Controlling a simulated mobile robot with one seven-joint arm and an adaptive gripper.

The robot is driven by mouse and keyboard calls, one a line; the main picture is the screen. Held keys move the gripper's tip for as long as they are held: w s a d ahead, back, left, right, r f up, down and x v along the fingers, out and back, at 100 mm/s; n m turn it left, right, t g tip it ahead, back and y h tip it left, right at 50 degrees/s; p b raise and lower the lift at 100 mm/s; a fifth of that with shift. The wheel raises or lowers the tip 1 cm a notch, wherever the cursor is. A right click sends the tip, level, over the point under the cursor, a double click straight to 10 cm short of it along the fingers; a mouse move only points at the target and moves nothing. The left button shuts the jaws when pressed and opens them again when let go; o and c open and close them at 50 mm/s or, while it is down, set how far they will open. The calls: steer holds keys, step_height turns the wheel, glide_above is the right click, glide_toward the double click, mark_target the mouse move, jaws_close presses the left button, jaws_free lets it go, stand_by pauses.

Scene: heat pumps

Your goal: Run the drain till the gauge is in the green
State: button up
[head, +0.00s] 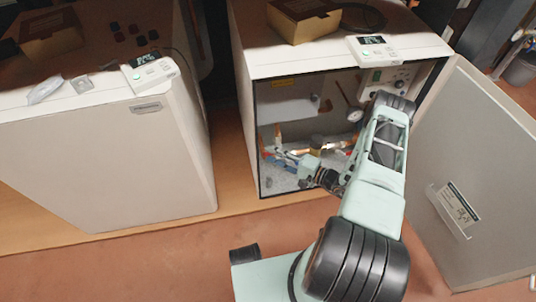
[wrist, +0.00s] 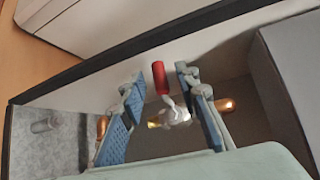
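The heat pump cabinet on the right (head: 246,68) stands open, with pipes inside. A small round gauge (head: 355,115) shows inside it; its needle and colours are too small to read. In the wrist view a valve with a red handle (wrist: 160,77) and a silvery body (wrist: 174,112) sits on a copper pipe. My gripper (wrist: 159,76) is open, with one blue-padded finger on each side of the red handle. Gaps show on both sides of the handle. In the head view my gripper is inside the cabinet's lower front, and the handle cannot be made out there.
The cabinet's door (head: 465,170) is swung open on the right, close to my arm. A closed second heat pump (head: 140,165) stands at left. Cardboard boxes (head: 303,20) and a controller (head: 372,50) lie on top. A grey panel (wrist: 285,85) is near my gripper's right.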

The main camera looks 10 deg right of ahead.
steer(key=shift+x, duration=1.3)
jaws_close()
